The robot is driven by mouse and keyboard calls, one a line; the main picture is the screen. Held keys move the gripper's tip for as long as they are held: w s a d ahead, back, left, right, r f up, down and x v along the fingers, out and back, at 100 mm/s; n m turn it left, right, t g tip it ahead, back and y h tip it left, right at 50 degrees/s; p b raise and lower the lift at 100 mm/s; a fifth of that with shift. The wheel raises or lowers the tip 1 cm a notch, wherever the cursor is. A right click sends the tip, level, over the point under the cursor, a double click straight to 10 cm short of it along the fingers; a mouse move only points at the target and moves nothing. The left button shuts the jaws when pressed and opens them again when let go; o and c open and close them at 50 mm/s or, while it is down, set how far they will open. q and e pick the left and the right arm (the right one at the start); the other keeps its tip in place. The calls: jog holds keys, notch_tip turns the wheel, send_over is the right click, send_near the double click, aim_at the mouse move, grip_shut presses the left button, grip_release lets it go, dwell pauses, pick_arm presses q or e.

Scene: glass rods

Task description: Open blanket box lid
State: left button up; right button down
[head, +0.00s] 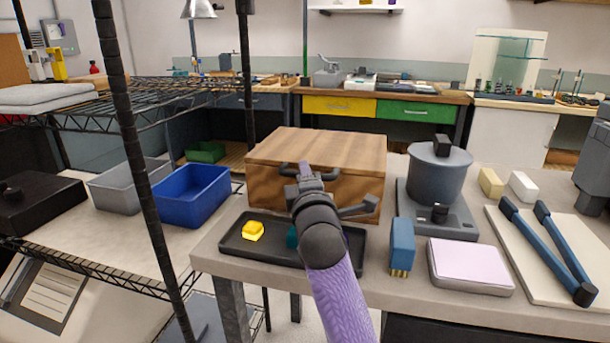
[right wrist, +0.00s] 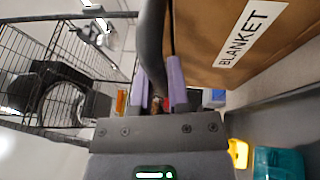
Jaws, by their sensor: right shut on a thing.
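The wooden blanket box (head: 355,185) stands on the grey bench at the middle of the head view. Its flat wooden lid (head: 330,145) looks closed. A dark bar handle (head: 288,168) is at the front of the box, and it also runs up the right wrist view (right wrist: 152,40). A white "BLANKET" label is on the box in the right wrist view (right wrist: 250,32). My right gripper (head: 304,174) is at the handle. Its purple fingers in the right wrist view (right wrist: 160,88) are shut on the handle; my arm hides part of the box front. My left gripper is not in view.
A dark tray (head: 233,246) with a yellow block (head: 253,231) and a teal item lies before the box. A grey pot device (head: 438,175) and blue brush (head: 402,245) stand to the right. A wire rack (head: 150,120) with bins is at left.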

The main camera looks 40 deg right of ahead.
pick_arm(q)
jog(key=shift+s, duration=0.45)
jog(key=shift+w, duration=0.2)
pick_arm(e)
jog(key=shift+f, duration=0.1)
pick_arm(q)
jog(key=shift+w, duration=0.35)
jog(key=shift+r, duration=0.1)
